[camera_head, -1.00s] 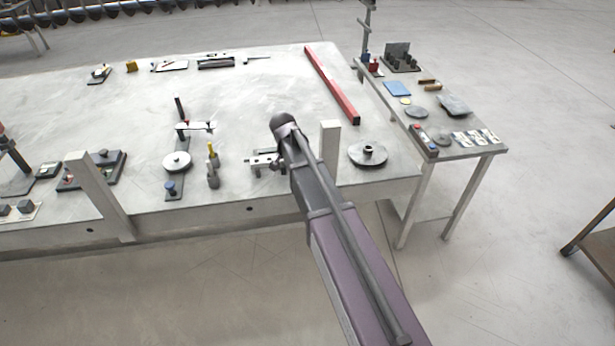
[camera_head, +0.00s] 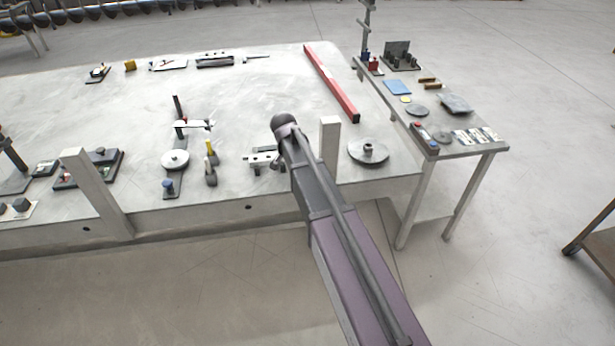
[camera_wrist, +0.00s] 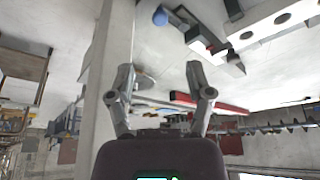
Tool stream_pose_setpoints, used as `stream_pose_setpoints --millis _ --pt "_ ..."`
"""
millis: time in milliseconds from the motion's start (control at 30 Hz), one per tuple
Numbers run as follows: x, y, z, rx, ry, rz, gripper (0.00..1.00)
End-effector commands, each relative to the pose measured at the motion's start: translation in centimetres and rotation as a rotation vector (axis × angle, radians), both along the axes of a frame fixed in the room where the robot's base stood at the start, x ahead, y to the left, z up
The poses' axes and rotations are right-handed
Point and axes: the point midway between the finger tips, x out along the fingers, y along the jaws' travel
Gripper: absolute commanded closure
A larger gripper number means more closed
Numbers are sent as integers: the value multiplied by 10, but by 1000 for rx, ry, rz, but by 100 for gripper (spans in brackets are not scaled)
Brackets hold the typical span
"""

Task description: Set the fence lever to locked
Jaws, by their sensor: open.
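A small metal fixture (camera_head: 262,157) stands near the table's front edge, just left of my raised arm, which covers its right end. In the wrist view, a grey fixture with a red part (camera_wrist: 200,36) and a blue knob (camera_wrist: 160,16) show at the top. I cannot tell for sure which part is the fence lever or how it is set. My gripper (camera_wrist: 161,98) is open, with nothing between its fingers. In the head view my arm hides the gripper.
A pale upright post (camera_head: 329,147) stands right of my arm; a post also shows close at left in the wrist view (camera_wrist: 110,60). A round disc (camera_head: 368,154), a yellow-handled clamp (camera_head: 210,165) and a long red bar (camera_head: 330,82) are on the table (camera_head: 240,95).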

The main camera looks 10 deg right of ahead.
Motion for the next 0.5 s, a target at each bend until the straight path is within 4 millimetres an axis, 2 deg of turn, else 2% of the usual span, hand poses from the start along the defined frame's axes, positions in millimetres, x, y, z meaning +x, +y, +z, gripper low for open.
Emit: stream_pose_setpoints --millis 33,500 --pt "2 -1 -8 0 0 0 33" --pt "12 -11 -43 0 0 2 33"
